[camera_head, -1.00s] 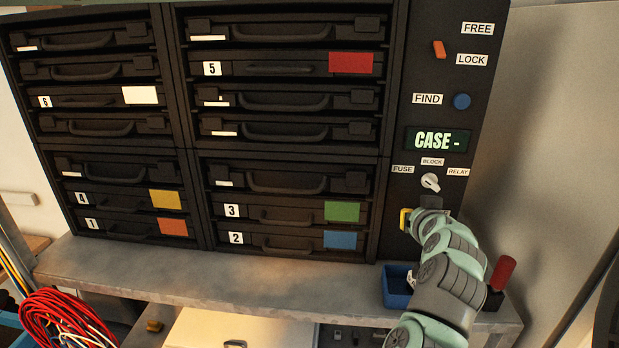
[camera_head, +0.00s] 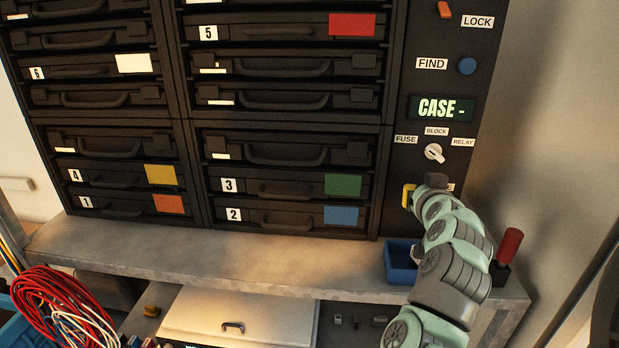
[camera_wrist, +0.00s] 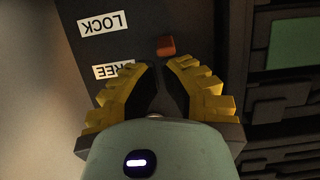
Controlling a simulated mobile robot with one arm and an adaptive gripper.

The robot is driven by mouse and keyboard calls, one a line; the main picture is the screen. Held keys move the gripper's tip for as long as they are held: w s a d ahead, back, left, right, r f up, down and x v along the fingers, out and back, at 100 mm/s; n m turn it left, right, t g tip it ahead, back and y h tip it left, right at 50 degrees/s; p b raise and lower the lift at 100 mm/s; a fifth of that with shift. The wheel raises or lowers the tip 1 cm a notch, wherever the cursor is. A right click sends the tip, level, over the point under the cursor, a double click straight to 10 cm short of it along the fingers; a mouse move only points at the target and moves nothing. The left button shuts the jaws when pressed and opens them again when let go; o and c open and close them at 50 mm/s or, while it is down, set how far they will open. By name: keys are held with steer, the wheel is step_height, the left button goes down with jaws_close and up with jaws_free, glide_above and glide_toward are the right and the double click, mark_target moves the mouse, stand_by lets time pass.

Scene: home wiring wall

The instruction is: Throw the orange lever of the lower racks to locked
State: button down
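The lower racks' orange lever (camera_wrist: 166,46) shows in the wrist view just beyond my fingertips, on a dark panel beside upside-down LOCK (camera_wrist: 102,23) and FREE (camera_wrist: 113,70) labels. It appears between the two label heights; I cannot tell its exact setting. My gripper (camera_wrist: 160,70) is open, with yellow and black fingers apart and nothing between them. In the head view a yellow finger (camera_head: 408,196) shows at the panel below the selector knob (camera_head: 433,153); my arm hides the lower lever there. Another orange lever (camera_head: 445,10) sits higher on the panel. The lower racks (camera_head: 290,190) hold several numbered cases.
A blue bin (camera_head: 402,262) and a red-handled stick (camera_head: 509,246) stand on the shelf (camera_head: 200,252) by my arm. A blue button (camera_head: 467,66) and a CASE display (camera_head: 442,108) are on the panel above. Coiled red cable (camera_head: 60,300) lies at lower left.

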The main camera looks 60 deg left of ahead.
steer(key=shift+s+d+f+t+y+b, duration=0.15)
steer(key=shift+f+t+y+b, duration=0.3)
steer(key=shift+b, duration=1.55)
steer(key=f+t+y+b, duration=0.1)
steer(key=b, duration=0.5)
steer(key=shift+s+d, duration=0.1)
steer(key=shift+s, duration=0.05)
steer(key=shift+b, duration=0.5)
steer(key=shift+d+f+b, duration=0.15)
steer(key=shift+f+b, duration=0.1)
steer(key=shift+b, duration=0.8)
steer(key=shift+r, duration=0.1)
